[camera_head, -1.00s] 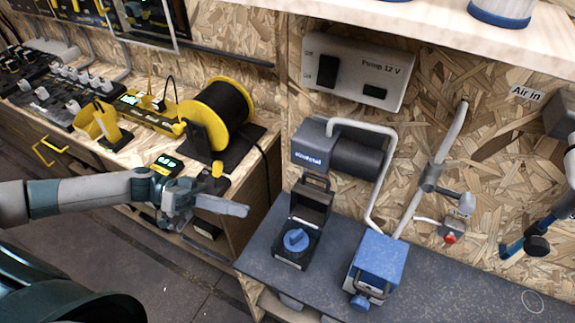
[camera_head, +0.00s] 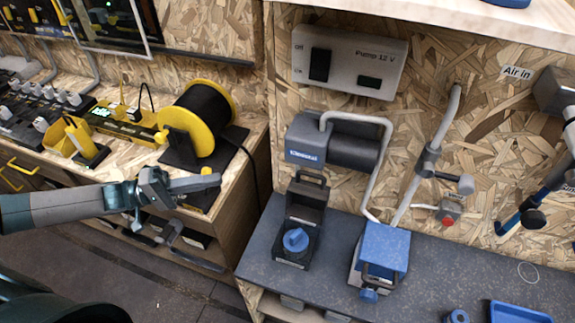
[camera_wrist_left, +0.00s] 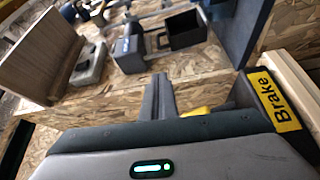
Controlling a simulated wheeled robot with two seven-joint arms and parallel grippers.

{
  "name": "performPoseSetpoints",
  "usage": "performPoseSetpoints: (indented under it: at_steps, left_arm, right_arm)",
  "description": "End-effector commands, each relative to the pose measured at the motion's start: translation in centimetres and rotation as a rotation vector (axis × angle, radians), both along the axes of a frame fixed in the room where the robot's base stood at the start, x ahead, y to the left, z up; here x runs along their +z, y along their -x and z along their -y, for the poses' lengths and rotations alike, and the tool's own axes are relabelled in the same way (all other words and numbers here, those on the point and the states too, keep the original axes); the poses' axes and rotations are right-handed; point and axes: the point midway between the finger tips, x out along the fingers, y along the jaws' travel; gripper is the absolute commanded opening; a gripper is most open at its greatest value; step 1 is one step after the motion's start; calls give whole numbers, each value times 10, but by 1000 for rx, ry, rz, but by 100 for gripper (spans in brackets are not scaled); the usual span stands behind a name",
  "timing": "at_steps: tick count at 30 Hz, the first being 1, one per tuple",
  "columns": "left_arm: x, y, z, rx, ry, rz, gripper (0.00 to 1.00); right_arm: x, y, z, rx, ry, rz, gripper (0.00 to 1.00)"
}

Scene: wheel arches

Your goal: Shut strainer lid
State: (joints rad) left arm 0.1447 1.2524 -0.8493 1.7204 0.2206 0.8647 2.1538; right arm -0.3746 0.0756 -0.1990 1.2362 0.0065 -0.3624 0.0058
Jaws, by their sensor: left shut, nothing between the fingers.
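The strainer is a dark box with a blue round knob (camera_head: 295,240) inside it, on the grey bench shelf. Its dark lid (camera_head: 306,194) stands upright at the back edge, open, with a handle loop on top. My left gripper (camera_head: 216,181) is shut and empty, left of the strainer and apart from it, in front of the wooden counter's corner. Its fingers also show in the left wrist view (camera_wrist_left: 162,92), pointing away from the camera. My right gripper is not in view.
A blue-topped unit (camera_head: 384,248) stands just right of the strainer. A grey pump motor (camera_head: 335,143) and bent pipe are above on the wall. A yellow-flanged spool (camera_head: 196,120) sits on the left counter. A blue tray (camera_head: 520,313) lies at the lower right.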

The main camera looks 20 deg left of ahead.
Motion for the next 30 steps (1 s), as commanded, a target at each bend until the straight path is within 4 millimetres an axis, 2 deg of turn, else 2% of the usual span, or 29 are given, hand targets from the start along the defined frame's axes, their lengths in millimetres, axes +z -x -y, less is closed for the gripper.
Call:
performPoseSetpoints:
  at_steps: [8, 26, 30]
  left_arm:
    - [4, -15, 28, -1, 3, 2, 0]
    - [12, -66, 124, -1, 4, 3, 0]
    - [12, -77, 144, -1, 2, 2, 0]
  right_arm:
    - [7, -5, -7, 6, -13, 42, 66]
    - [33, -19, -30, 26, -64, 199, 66]
    - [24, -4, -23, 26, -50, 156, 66]
